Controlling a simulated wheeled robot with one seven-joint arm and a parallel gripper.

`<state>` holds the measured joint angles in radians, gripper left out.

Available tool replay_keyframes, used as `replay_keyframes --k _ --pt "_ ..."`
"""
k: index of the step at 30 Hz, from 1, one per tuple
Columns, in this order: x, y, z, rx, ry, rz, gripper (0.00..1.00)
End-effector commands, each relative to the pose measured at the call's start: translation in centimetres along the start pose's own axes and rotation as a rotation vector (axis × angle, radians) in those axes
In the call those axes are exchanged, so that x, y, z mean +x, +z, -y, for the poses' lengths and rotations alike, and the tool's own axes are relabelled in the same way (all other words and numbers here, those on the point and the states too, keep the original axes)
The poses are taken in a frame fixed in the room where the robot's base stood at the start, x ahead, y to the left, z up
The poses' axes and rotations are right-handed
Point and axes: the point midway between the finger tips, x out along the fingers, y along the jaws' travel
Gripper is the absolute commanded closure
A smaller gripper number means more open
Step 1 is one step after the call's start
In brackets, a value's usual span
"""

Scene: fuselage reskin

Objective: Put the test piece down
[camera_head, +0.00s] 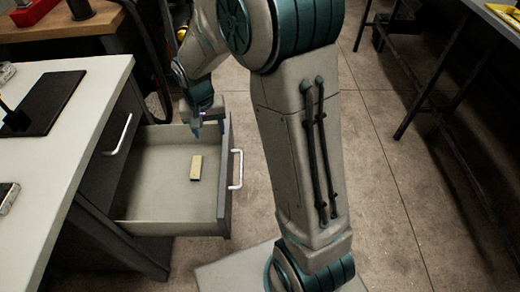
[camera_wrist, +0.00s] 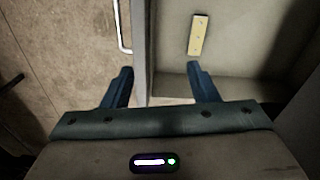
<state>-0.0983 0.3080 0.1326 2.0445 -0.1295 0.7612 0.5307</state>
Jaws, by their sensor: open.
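The test piece (camera_head: 196,168) is a small pale yellow bar lying on the floor of an open drawer (camera_head: 150,185). In the wrist view the test piece (camera_wrist: 199,36) lies beyond my right-hand fingertip and apart from it. My gripper (camera_head: 196,126) is over the far front corner of the drawer. In the wrist view my gripper (camera_wrist: 160,72) has its two blue fingers spread wide and empty, with the drawer's front panel (camera_wrist: 139,45) showing between them.
The drawer's white handle (camera_head: 237,169) sticks out to the right. A white-topped workbench (camera_head: 75,130) with a black mat (camera_head: 45,102) stands at the left. A wooden table (camera_head: 60,27) is at the back left. Bare floor (camera_head: 385,170) lies right of my arm.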

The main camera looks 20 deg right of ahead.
Motion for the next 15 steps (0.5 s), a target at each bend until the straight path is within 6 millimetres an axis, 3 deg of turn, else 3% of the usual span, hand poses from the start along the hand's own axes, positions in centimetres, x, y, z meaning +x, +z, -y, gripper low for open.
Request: replay_keyframes --k 1,6,15 --pt "-1.6 1.1 -1.5 -0.014 0.002 -0.012 0.46" --pt "-5.4 5.1 -5.6 -0.077 0.001 -0.032 0.46" --pt "-8.8 13.1 -11.0 -0.181 -0.025 -0.059 0.46"
